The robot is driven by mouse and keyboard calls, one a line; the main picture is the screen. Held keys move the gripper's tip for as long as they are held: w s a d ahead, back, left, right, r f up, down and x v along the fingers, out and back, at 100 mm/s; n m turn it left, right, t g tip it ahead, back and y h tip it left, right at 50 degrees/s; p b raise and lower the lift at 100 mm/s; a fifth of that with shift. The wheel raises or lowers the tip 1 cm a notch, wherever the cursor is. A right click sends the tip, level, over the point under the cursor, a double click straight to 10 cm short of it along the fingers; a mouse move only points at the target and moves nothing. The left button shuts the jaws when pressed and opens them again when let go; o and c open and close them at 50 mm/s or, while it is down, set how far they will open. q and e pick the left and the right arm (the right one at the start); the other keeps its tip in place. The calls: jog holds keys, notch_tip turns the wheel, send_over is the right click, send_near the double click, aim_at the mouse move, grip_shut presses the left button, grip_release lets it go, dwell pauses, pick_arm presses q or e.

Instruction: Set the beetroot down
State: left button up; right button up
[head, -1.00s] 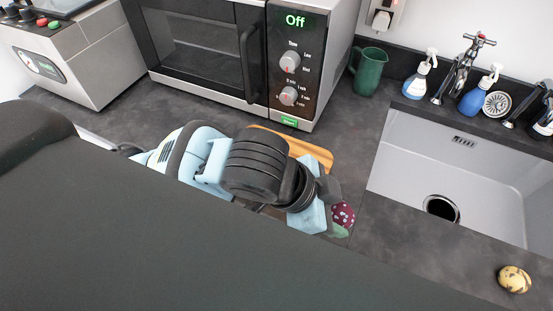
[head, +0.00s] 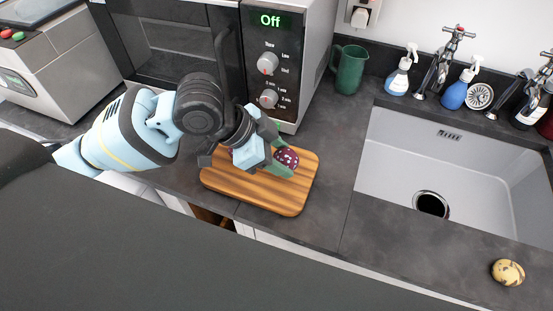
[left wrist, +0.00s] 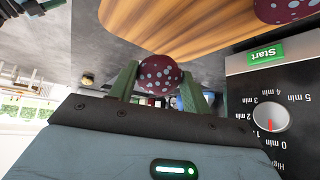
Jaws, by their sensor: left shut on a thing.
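The beetroot (head: 286,158) is dark red with pale spots. My left gripper (head: 277,152) is shut on it, and its green fingers show on both sides of it. The left wrist view also shows the beetroot (left wrist: 160,75) between the fingertips. In the head view they are over the striped wooden cutting board (head: 265,195), toward its right side. I cannot tell whether the beetroot touches the board. A second dark red spotted thing (left wrist: 287,9) is at the board in the left wrist view; my arm seems to hide it in the head view. My right gripper is not in view.
The microwave (head: 270,60) stands close behind the board. A green jug (head: 350,70) is at the wall. The sink (head: 450,165) is at right, with soap bottles behind it. A yellowish spotted item (head: 508,272) lies in front of the sink. Counter between board and sink is clear.

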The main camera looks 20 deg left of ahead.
pick_arm(q)
jog(key=shift+w+a, duration=0.1)
jog(key=shift+w+a+f, duration=0.2)
jog(key=shift+f, duration=0.7)
jog(key=shift+w+a+f, duration=0.15)
jog(key=shift+f, duration=0.75)
jog(key=shift+f, duration=0.15)
jog(key=o, duration=1)
jog(key=shift+a+r, duration=0.15)
jog(key=shift+r, duration=0.2)
jog(key=v, duration=1.1)
jog(key=shift+s+a+r, duration=0.15)
jog(key=shift+r, duration=0.05)
